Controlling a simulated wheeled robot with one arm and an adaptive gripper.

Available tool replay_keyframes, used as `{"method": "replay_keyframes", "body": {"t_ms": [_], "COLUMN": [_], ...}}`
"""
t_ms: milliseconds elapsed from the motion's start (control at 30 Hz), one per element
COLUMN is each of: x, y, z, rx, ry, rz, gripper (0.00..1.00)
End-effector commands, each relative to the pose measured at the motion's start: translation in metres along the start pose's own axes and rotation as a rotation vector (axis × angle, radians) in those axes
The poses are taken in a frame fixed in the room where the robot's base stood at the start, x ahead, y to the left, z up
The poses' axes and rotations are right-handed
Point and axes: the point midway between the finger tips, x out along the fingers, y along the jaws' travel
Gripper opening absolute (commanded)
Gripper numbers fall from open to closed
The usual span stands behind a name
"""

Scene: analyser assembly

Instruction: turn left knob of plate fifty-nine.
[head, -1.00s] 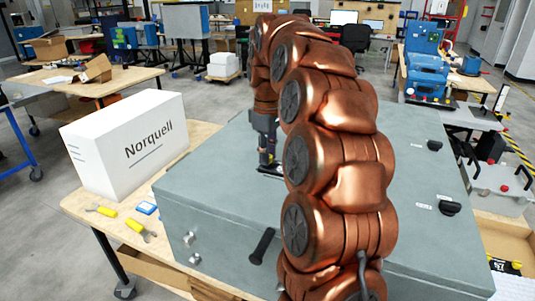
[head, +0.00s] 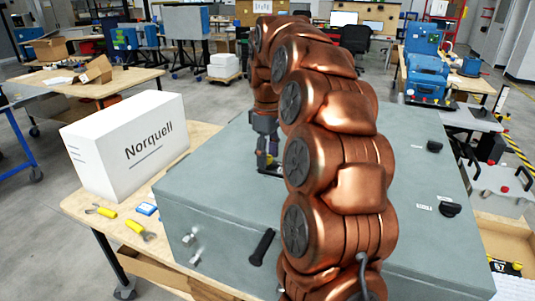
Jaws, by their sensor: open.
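A large grey cabinet (head: 225,190) lies across the bench with its flat face up. A black knob (head: 450,209) with a small white label (head: 424,207) sits on its right part. Another black knob (head: 434,146) with a label is farther back. The label text is too small to read, so I cannot tell which is plate fifty-nine. My gripper (head: 268,165) is open, pointing down just over the far left part of the face. A dark item shows under its tips; I cannot tell if they touch it. My copper arm hides the middle of the face.
A tray with a tag reading 67 (head: 499,266) is at the right.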

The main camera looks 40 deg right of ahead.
Motion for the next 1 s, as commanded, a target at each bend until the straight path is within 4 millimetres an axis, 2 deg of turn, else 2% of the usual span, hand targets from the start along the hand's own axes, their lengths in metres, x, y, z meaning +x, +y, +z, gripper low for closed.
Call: {"method": "replay_keyframes", "body": {"t_ms": [267,600,1000], "x": [-0.0005,-0.0018,-0.0022], "y": [0.0004,-0.0001,0.0002], "z": [0.0007,0.001,0.0002], "rx": [0.069,0.355,0.584], "ry": [-0.001,-0.002,0.0], "rz": [0.0,-0.001,0.0], "gripper": [0.51,0.51,0.51]}}
